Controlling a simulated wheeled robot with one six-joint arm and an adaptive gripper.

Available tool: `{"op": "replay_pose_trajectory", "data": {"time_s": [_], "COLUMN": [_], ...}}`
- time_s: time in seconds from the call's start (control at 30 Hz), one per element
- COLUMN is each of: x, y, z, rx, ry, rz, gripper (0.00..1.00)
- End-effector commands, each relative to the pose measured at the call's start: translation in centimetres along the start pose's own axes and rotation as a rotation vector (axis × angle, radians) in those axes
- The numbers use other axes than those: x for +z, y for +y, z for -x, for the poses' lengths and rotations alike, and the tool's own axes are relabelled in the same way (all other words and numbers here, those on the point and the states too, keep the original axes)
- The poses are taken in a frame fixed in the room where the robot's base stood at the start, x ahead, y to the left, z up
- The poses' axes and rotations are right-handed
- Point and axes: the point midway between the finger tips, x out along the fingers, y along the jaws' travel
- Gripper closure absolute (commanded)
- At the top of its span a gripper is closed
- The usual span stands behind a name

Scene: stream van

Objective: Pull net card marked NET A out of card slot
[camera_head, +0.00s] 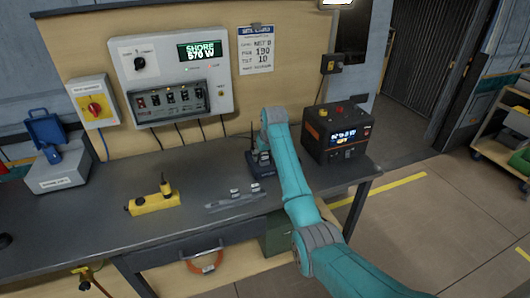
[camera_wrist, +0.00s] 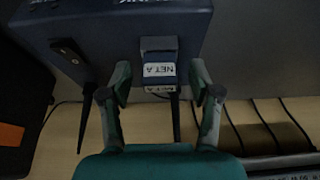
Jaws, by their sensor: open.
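The net card marked NET A (camera_wrist: 159,70) sits in the dark blue router box, its grey end and white label sticking out of the card slot. The label reads upside down in the wrist view. The router (camera_wrist: 100,30) has black antennas; in the head view the router (camera_head: 261,163) stands on the bench, partly behind my arm. My gripper (camera_wrist: 160,78) is open, with one teal finger on each side of the card and a gap visible on both sides. In the head view my gripper is hard to make out beside the router.
A black and orange power unit (camera_head: 337,138) stands right of the router. A grey rack (camera_head: 236,202) with small labelled pieces and a yellow block (camera_head: 153,203) lie to the left. A wall panel (camera_head: 178,70) hangs behind. The bench front is mostly clear.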

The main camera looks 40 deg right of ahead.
Motion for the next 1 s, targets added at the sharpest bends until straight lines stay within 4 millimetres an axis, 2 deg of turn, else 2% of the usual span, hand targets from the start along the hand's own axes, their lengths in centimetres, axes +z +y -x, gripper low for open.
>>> {"op": "replay_pose_trajectory", "data": {"time_s": [0.23,0.27,0.5,0.57,0.6,0.7,1.0], "x": [0.00,0.00,0.00,0.01,0.01,0.01,-0.05], "y": [-0.01,-0.01,0.00,-0.01,-0.01,-0.01,0.00], "z": [-0.08,-0.07,-0.06,-0.07,-0.07,-0.07,0.05], "rx": [0.000,0.000,0.000,0.000,0.000,0.000,0.000], "ry": [0.000,0.000,0.000,0.000,0.000,-0.001,0.000], "rz": [0.000,0.000,0.000,0.000,0.000,0.000,0.000], "gripper": [0.38,0.40,1.00,1.00,0.78,1.00,1.00]}}
